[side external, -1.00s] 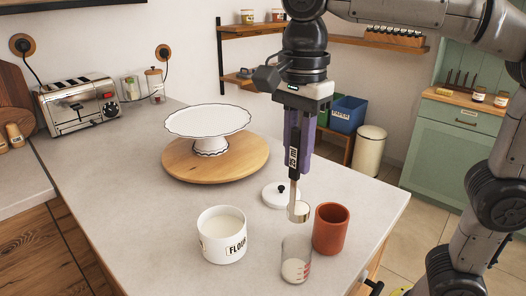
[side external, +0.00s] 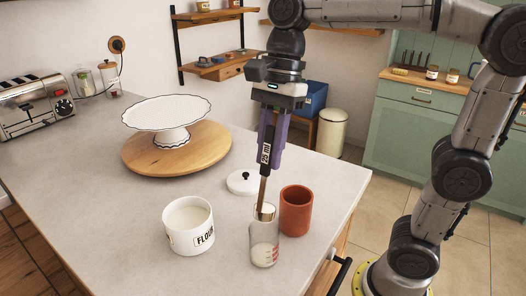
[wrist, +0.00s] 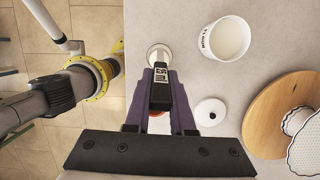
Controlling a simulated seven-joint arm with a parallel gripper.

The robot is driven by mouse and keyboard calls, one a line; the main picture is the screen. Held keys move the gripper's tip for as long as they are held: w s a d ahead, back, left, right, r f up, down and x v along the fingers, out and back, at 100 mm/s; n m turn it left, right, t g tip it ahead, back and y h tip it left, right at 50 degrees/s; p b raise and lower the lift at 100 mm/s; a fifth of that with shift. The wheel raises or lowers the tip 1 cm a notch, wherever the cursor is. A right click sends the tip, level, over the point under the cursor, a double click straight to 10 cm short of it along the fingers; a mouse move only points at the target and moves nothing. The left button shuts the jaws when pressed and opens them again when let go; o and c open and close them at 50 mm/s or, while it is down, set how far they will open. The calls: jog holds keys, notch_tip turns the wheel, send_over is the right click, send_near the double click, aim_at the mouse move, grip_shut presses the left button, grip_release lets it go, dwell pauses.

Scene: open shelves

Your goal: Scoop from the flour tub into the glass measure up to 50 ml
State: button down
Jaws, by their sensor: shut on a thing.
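My gripper (side external: 270,140) is shut on the dark handle of a scoop (side external: 265,165) and points down. The scoop's small metal cup (side external: 266,211) is at the mouth of the glass measure (side external: 264,240); how far it is tilted or inside, and what it holds, I cannot tell. The glass stands upright with white flour in its lower part and red marks on its side; the level is too small to read. The white flour tub (side external: 189,240) stands open to its left, with flour inside. In the wrist view my gripper (wrist: 160,80) partly covers the glass (wrist: 158,52).
A terracotta cup (side external: 296,212) stands close to the right of the glass. A white lid with a black knob (side external: 243,183) lies behind. A cake stand (side external: 168,112) on a round wooden board (side external: 140,158) is farther back. The counter's front left is clear.

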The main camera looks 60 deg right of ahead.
jog(key=d+f+y, duration=0.7)
jog(key=d+y, duration=0.4)
jog(key=y, duration=0.2)
dwell(0.4)
jog(key=shift+a+r, duration=0.1)
jog(key=shift+r, duration=0.05)
dwell(0.3)
